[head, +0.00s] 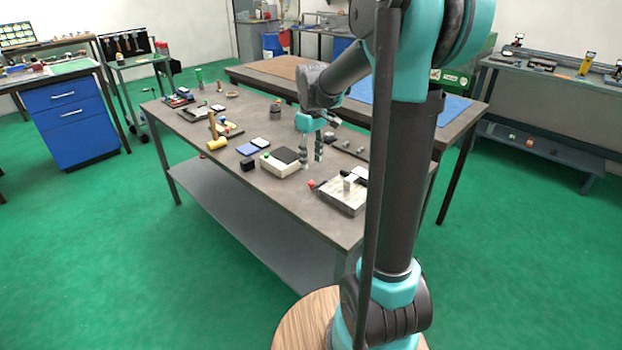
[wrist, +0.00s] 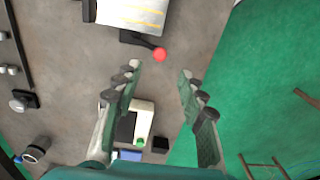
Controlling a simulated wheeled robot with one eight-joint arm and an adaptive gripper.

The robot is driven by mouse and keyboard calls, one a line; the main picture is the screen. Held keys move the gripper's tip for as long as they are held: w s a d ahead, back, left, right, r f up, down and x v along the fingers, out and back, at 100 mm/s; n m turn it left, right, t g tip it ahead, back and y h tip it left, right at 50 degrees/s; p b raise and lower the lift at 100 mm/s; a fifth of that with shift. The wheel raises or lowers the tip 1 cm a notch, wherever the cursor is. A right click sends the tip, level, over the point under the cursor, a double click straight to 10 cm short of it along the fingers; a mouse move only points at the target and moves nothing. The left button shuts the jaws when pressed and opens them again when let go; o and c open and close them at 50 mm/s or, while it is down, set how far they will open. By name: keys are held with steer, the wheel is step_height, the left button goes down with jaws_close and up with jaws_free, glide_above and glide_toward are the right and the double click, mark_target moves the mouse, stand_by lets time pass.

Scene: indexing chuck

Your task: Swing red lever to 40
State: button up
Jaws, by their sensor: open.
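The red lever shows in the wrist view as a red ball knob (wrist: 159,54) on a short dark arm. The arm comes from the edge of a pale block-like fixture (wrist: 130,14) with yellow marks. In the head view the red knob (head: 312,184) is at the left side of the metal fixture (head: 345,197) near the table's front right end. My gripper (wrist: 161,75) is open and empty, its fingers apart, with the knob beyond the fingertips. In the head view my gripper (head: 311,163) points down above the table, close to the knob. The scale numbers are too small to read.
A white box with a dark top (head: 281,162) stands left of my gripper in the head view. A small black block (head: 247,165) and a yellow cylinder (head: 217,144) lie farther left on the table (head: 277,200). Several small metal parts lie behind the gripper.

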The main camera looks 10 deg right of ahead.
mark_target(311, 182)
step_height(311, 182, down, 8)
steer(key=shift+f, duration=0.1)
steer(key=shift+c, duration=0.6)
jaws_close()
